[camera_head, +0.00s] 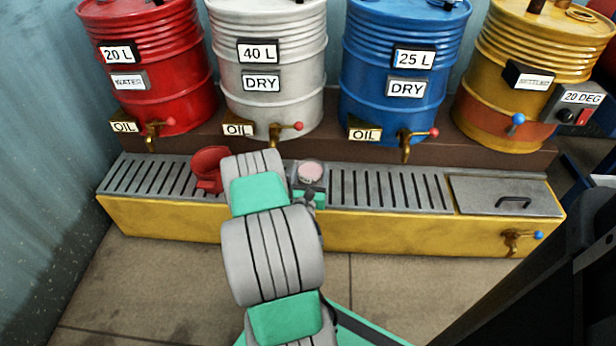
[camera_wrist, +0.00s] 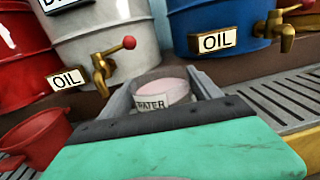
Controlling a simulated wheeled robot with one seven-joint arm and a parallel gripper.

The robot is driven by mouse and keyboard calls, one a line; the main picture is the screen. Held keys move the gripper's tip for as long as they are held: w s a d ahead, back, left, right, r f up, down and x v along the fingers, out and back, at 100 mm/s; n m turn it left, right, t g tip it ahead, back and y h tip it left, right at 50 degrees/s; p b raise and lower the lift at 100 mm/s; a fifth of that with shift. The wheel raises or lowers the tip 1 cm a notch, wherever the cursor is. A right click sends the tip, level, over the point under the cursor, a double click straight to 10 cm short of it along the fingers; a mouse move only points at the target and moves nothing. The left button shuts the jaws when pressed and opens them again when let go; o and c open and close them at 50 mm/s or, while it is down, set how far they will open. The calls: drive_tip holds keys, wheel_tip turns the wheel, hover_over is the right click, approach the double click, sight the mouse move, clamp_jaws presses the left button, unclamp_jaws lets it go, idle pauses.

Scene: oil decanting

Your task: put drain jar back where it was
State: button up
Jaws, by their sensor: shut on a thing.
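The drain jar (camera_head: 311,172) is a small clear jar with pale pinkish contents. It is over the slotted grate (camera_head: 386,188), right of my arm in the head view; whether it touches the grate I cannot tell. In the wrist view the jar (camera_wrist: 166,93) sits between the two grey fingers, with a partly hidden label that seems to read "WATER". My gripper (camera_head: 310,184) is shut on the jar. It also shows in the wrist view (camera_wrist: 165,98), below the white drum's tap. The jar's lower part is hidden by the gripper.
Red (camera_head: 160,68), white (camera_head: 268,62), blue (camera_head: 403,65) and yellow (camera_head: 535,70) drums stand behind, with taps (camera_head: 404,143) jutting forward. The grate right of the jar is clear, up to a handled lid (camera_head: 480,195).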

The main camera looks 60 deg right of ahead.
sight(320, 170)
drive_tip(key=d, duration=0.1)
drive_tip(key=d+f, duration=0.1)
drive_tip(key=d, duration=0.1)
drive_tip(key=s+d+f, duration=0.1)
drive_tip(key=d, duration=0.1)
drive_tip(key=shift+f, duration=0.15)
drive_tip(key=d+f, duration=0.2)
drive_tip(key=d+f+b, duration=0.1)
drive_tip(key=d+f, duration=0.1)
drive_tip(key=f, duration=0.1)
drive_tip(key=shift+s+d+f, duration=0.1)
drive_tip(key=shift+s, duration=0.1)
drive_tip(key=shift+d+f, duration=0.2)
drive_tip(key=shift+f, duration=0.05)
drive_tip(key=shift+f+b, duration=0.8)
drive_tip(key=shift+f, duration=0.75)
drive_tip(key=shift+f, duration=0.1)
drive_tip(key=shift+f, duration=0.1)
drive_tip(key=o, duration=1.9)
